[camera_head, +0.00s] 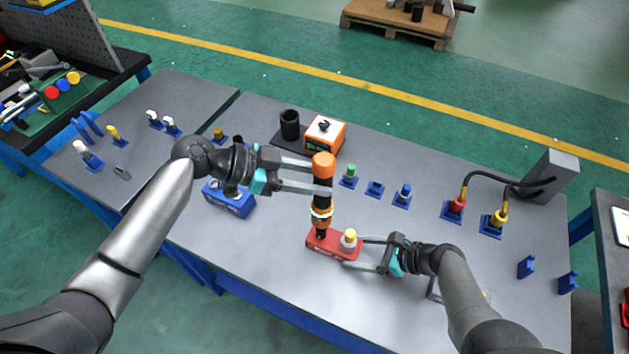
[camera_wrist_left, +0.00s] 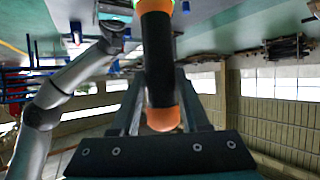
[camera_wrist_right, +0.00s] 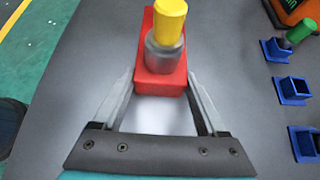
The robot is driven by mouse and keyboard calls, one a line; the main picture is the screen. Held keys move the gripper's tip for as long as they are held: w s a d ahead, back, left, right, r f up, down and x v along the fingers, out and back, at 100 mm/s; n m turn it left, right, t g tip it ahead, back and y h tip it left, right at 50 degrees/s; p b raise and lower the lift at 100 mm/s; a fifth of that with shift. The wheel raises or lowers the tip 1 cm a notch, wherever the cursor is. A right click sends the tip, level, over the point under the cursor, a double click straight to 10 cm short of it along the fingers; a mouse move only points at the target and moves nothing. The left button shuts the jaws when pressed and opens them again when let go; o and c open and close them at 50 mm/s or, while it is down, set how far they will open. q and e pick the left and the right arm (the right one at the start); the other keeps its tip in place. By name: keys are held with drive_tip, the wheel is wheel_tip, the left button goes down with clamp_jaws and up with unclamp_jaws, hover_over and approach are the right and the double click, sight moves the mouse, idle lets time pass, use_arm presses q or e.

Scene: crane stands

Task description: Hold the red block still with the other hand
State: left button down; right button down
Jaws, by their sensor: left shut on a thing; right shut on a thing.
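The red block (camera_head: 325,249) lies on the grey table near its front middle. A yellow-topped peg with a grey collar (camera_head: 349,239) stands on its right end. My right gripper (camera_head: 356,254) is shut on that end of the block, with a finger along each side; the right wrist view shows the block (camera_wrist_right: 160,82) between the fingers. My left gripper (camera_head: 317,178) is shut on an orange and black powered driver (camera_head: 322,195), held roughly upright. The driver's tip is over the block's left part; I cannot tell whether it touches. The left wrist view shows the driver (camera_wrist_left: 159,60) between the fingers.
A blue block (camera_head: 232,198) sits below my left forearm. An orange and white box (camera_head: 325,133) and a black cup (camera_head: 289,124) stand behind. Small blue holders (camera_head: 375,188) and cabled plugs (camera_head: 457,205) are to the right. The front right table is partly clear.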

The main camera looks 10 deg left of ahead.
sight(315, 167)
use_arm(q)
drive_tip(key=shift+r, duration=1.85)
use_arm(e)
unclamp_jaws()
drive_tip(key=v, duration=1.2)
